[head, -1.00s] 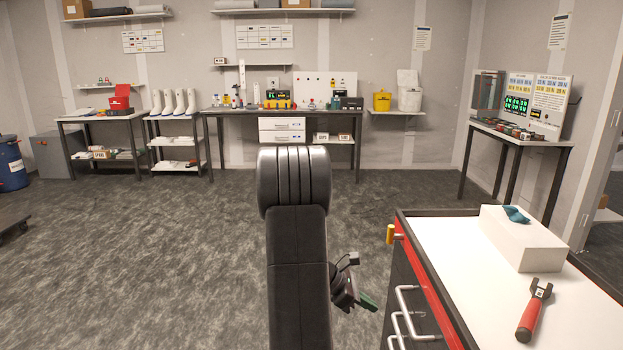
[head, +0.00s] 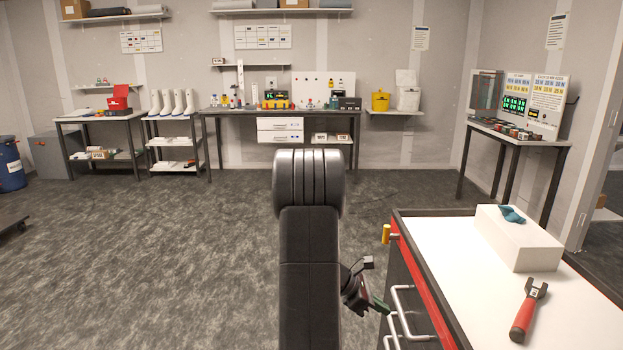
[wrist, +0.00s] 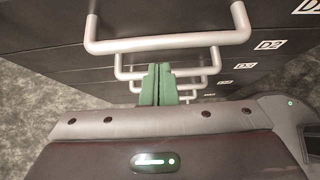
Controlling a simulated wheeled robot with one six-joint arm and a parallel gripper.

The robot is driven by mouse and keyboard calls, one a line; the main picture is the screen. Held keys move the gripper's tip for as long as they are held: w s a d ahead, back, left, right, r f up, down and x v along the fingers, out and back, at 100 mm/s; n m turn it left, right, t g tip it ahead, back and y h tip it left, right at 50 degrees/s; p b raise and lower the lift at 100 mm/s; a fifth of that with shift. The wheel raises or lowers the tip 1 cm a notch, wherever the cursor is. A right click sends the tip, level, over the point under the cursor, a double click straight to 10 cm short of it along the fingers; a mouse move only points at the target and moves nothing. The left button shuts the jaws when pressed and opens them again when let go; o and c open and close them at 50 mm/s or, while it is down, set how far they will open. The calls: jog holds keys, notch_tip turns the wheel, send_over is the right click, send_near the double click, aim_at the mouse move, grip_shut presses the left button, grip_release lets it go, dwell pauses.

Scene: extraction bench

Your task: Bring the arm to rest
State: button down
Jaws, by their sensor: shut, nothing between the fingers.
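My gripper (head: 378,305) shows in the head view low beside the arm, just left of the drawer cabinet's handles. In the wrist view its green fingers (wrist: 158,84) are together with nothing between them. They are in front of the grey drawer handles (wrist: 170,43); I cannot tell whether they touch one.
A drawer cabinet (head: 435,290) with a white top stands close at right. On it are a white box (head: 515,243) with a teal object (head: 512,214) and a red-handled tool (head: 527,310). Benches line the back wall. The floor (head: 150,260) at left is clear.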

jog(key=a+r+p, duration=0.1)
jog(key=a, duration=1.3)
jog(key=a+r+p, duration=0.1)
jog(key=a+r, duration=0.1)
jog(key=a, duration=1.2)
jog(key=shift+a+r+p, duration=0.25)
jog(key=shift+a+p, duration=0.05)
jog(key=shift+a, duration=0.1)
jog(key=shift+f, duration=0.1)
